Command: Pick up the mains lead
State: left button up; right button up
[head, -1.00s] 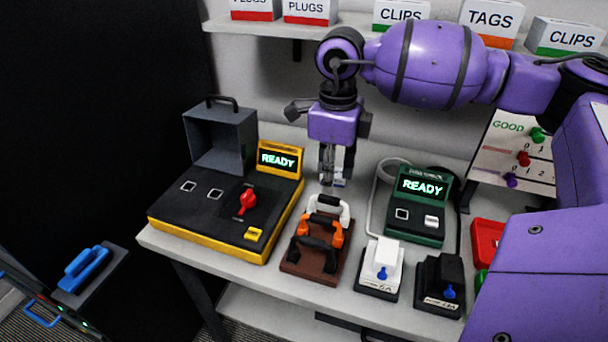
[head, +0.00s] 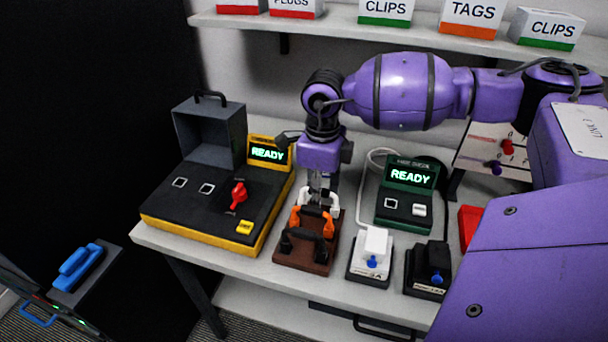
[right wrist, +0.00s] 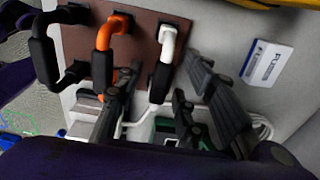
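Three short looped leads stand in a row on a brown rack (head: 290,258): a white one (head: 333,199) at the back, an orange one (head: 302,222) in the middle and a black one (head: 298,242) in front. I cannot tell from any label which is the mains lead. My right gripper (head: 318,193) points down at the back of the rack, by the white lead. In the right wrist view its fingers (right wrist: 165,82) are apart, with the white lead (right wrist: 168,42) between them and no clear contact. My left gripper is not in view.
A yellow-edged tester (head: 195,215) reading READY stands left of the rack. A green tester (head: 405,205), also reading READY, stands to the right. A white plug unit (head: 374,250) and a black one (head: 431,268) stand close by on the right. A white-and-blue card (right wrist: 267,62) lies behind the rack.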

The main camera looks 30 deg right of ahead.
grip_shut()
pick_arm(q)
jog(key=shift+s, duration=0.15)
